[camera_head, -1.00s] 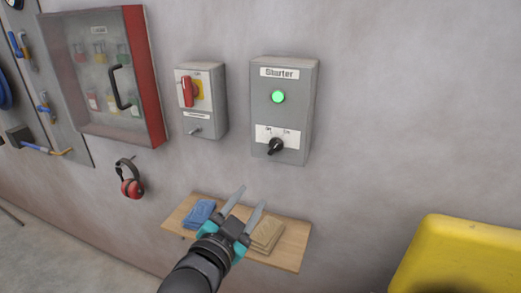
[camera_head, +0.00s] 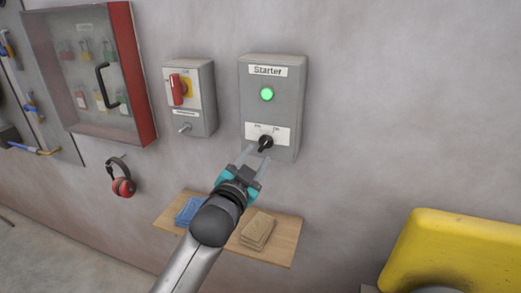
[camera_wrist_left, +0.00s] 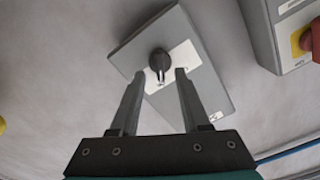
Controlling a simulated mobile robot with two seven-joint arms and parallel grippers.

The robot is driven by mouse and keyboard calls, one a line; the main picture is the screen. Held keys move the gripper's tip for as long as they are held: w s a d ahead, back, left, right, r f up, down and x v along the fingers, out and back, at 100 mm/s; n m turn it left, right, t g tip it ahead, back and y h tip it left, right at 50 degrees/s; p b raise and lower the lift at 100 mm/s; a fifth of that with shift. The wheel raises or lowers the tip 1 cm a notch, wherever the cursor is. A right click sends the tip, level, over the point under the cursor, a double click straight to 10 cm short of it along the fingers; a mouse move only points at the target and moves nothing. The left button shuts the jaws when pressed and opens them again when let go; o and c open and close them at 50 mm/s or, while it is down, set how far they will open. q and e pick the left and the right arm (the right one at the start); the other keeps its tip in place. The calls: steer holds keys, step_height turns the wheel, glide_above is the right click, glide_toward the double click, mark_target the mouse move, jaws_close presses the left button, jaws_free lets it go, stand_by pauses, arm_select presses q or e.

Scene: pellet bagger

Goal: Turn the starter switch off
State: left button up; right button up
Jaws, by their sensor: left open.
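The grey Starter box (camera_head: 285,110) is on the wall, with a lit green lamp (camera_head: 267,94) above a black rotary switch (camera_head: 265,142) on a white label plate. In the head view the knob's pointer slants toward the label's right side. My left gripper (camera_head: 254,159) is open, its fingertips just below the switch. In the left wrist view the black switch (camera_wrist_left: 159,60) shows between and beyond the fingertips of my left gripper (camera_wrist_left: 160,78), on the grey box (camera_wrist_left: 205,75). I cannot tell whether the fingers touch anything. My right gripper is not in view.
A grey box with a red rotary handle (camera_head: 177,89) hangs left of the Starter box. A glass-fronted lock cabinet (camera_head: 147,80), red earmuffs (camera_head: 123,187) and a wooden shelf (camera_head: 286,235) with folded cloths are nearby. A yellow object (camera_head: 460,245) stands lower right.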

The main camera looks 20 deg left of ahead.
mark_target(263, 147)
arm_select(q)
steer(key=shift+w, duration=1.9)
steer(key=shift+c, duration=0.3)
jaws_close()
